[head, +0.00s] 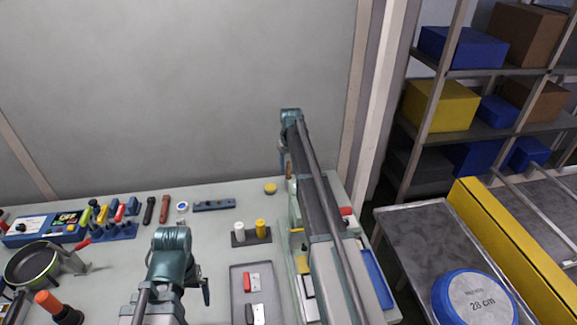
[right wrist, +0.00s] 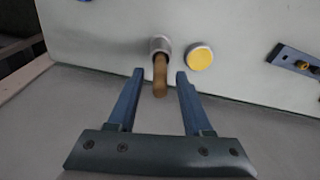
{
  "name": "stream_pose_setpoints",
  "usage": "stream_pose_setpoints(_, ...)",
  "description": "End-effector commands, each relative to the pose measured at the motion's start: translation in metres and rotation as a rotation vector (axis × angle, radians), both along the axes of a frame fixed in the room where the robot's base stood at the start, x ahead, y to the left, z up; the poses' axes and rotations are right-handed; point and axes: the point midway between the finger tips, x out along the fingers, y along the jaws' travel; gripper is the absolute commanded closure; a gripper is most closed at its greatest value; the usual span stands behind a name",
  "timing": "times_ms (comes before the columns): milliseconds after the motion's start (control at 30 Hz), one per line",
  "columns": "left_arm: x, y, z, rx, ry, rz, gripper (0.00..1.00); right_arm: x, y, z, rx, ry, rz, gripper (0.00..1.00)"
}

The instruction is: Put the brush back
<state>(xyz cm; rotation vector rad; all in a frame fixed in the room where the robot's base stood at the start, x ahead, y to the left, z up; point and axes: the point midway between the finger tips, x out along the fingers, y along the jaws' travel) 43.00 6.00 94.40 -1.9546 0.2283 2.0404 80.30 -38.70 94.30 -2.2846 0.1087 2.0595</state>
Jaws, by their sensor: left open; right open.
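The brush (right wrist: 160,76) shows as a brown wooden handle in the right wrist view. It sticks up out of a small grey metal cup (right wrist: 160,46); its other end is hidden. My right gripper (right wrist: 158,75) is open, with its two blue fingers to either side of the handle and a gap on both sides. In the head view the right gripper (head: 285,160) is at the far end of the table, partly hidden behind my arm. My left gripper (head: 205,290) is over the near part of the table, mostly hidden by its wrist, with nothing seen in it.
A yellow round pot (right wrist: 200,58) stands close beside the cup. A grey tray (head: 238,275) holds red and black-and-white items. A stand with a white and a yellow cylinder (head: 260,230) is behind it. A pan (head: 32,264) is at the left.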

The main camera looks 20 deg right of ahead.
Motion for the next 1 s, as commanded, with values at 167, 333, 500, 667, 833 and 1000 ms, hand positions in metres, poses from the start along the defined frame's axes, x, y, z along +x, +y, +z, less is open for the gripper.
stream_pose_setpoints(167, 0.000, 0.000, 0.032, 0.000, 0.000, 0.000, 0.00, -0.003, 0.000, 0.032, 0.000, 0.000, 0.000, 0.49)
stream_pose_setpoints(333, 0.000, 0.000, 0.058, 0.000, 0.000, -0.001, 0.00, -0.006, 0.000, 0.059, 0.000, 0.000, 0.000, 0.49)
stream_pose_setpoints(500, 0.000, 0.000, 0.084, 0.000, 0.000, -0.002, 0.00, -0.008, 0.001, 0.084, 0.000, 0.000, 0.000, 0.49)
stream_pose_setpoints(667, 0.000, 0.000, 0.100, 0.000, 0.000, -0.002, 0.00, -0.010, 0.001, 0.100, 0.000, 0.000, 0.000, 0.49)
stream_pose_setpoints(833, 0.000, 0.000, 0.104, 0.000, 0.000, -0.001, 0.00, -0.011, 0.001, 0.104, 0.000, 0.000, 0.000, 0.49)
stream_pose_setpoints(1000, 0.000, 0.000, 0.103, 0.000, 0.000, -0.001, 0.00, -0.011, 0.001, 0.103, 0.000, 0.000, 0.000, 0.49)
